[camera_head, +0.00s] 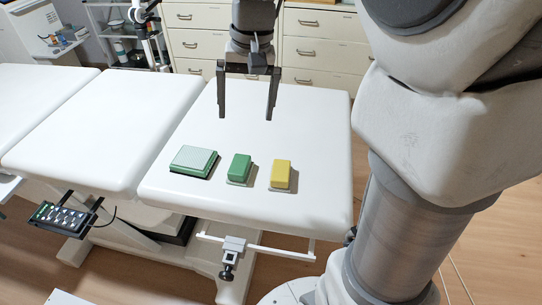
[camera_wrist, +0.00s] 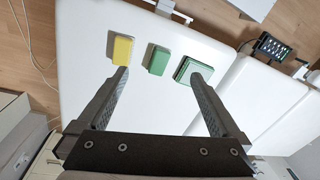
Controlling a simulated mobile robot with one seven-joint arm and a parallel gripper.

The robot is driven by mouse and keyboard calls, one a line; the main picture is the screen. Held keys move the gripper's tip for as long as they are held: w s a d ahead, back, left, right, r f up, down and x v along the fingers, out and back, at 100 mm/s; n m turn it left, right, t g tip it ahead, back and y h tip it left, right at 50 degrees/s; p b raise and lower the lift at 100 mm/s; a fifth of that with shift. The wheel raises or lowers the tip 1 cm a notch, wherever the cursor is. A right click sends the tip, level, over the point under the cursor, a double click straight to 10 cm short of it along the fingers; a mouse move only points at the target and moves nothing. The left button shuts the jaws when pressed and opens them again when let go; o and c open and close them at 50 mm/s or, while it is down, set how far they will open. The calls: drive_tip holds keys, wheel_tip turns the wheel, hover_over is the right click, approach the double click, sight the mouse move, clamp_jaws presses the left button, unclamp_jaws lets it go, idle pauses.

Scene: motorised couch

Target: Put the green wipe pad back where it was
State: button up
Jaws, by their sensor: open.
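A small green pad (camera_head: 239,166) lies on a thin grey plate near the front of the white couch section. It also shows in the wrist view (camera_wrist: 158,60). A similar yellow pad (camera_head: 281,173) lies on a grey plate to its right. A wider, flat pale-green block with dark green edges (camera_head: 194,159) lies to its left; it shows in the wrist view too (camera_wrist: 193,70). My gripper (camera_head: 245,118) is open and empty above the couch, behind the row of pads in the head view. In the wrist view, its fingers (camera_wrist: 160,76) point toward the pads without touching them.
The white couch top (camera_head: 250,211) is otherwise clear. A metal rail with a clamp (camera_head: 231,250) runs along its front edge. A keypad (camera_head: 63,217) hangs at the front left. Drawer cabinets (camera_head: 320,48) and a cart (camera_head: 118,42) stand behind.

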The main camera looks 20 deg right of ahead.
drive_tip(key=s+n+t+h, duration=0.1)
drive_tip(key=s+n+t, duration=0.2)
drive_tip(key=s, duration=1.3)
drive_tip(key=shift+a+n+t, duration=0.3)
drive_tip(key=shift+a+t, duration=0.15)
drive_tip(key=shift+t, duration=0.55)
